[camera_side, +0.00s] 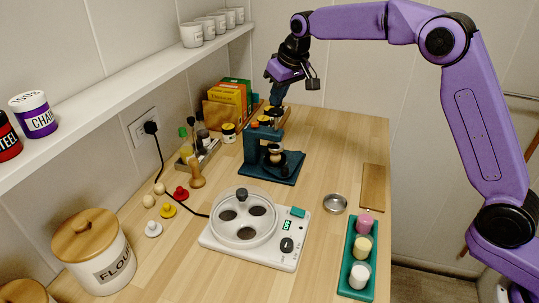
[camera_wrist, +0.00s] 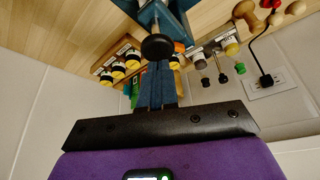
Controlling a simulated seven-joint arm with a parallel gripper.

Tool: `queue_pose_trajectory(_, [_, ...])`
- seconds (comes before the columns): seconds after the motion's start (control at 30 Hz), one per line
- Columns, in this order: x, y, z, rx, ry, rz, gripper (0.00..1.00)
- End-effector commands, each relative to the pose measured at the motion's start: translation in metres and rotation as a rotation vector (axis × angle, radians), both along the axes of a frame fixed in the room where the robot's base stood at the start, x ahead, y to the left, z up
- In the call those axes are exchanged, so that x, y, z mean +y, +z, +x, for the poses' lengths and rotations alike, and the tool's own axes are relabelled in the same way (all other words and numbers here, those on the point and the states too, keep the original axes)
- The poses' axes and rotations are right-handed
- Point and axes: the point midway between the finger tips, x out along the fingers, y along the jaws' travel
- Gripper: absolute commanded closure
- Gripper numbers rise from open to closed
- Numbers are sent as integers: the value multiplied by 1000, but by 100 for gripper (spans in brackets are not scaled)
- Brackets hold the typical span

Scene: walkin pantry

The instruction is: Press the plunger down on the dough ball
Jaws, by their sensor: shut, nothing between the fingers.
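A teal press (camera_side: 258,157) stands on the counter near the back middle; part of its frame shows at the top of the wrist view (camera_wrist: 145,15). In the wrist view, the round black plunger knob (camera_wrist: 157,46) on a metal rod is straight ahead of my fingertips. My gripper (camera_side: 276,103) is above the press, pointing down, with its blue fingers (camera_wrist: 158,68) shut and empty. I cannot tell whether the fingertips touch the knob. A small tan shape in the press (camera_side: 274,149) may be the dough ball; it is partly hidden by dark parts.
Spice jars (camera_wrist: 118,71) and boxes (camera_side: 230,96) stand close behind the press. A rack of bottles (camera_side: 198,152) is to its left. A white hotplate (camera_side: 270,250), metal dish (camera_side: 335,204) and teal tray (camera_side: 346,276) lie in front.

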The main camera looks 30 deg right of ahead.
Motion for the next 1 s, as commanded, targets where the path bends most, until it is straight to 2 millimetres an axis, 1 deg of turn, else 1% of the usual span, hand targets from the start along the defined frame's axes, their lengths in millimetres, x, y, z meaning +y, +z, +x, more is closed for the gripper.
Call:
queue_pose_trajectory(0.27, [0, -3, 0, 1, 0, 0, 100])
queue_pose_trajectory(0.73, [0, -18, 0, 1, 0, 0, 100])
queue_pose_trajectory(1.0, [0, -19, 0, 1, 0, 0, 100])
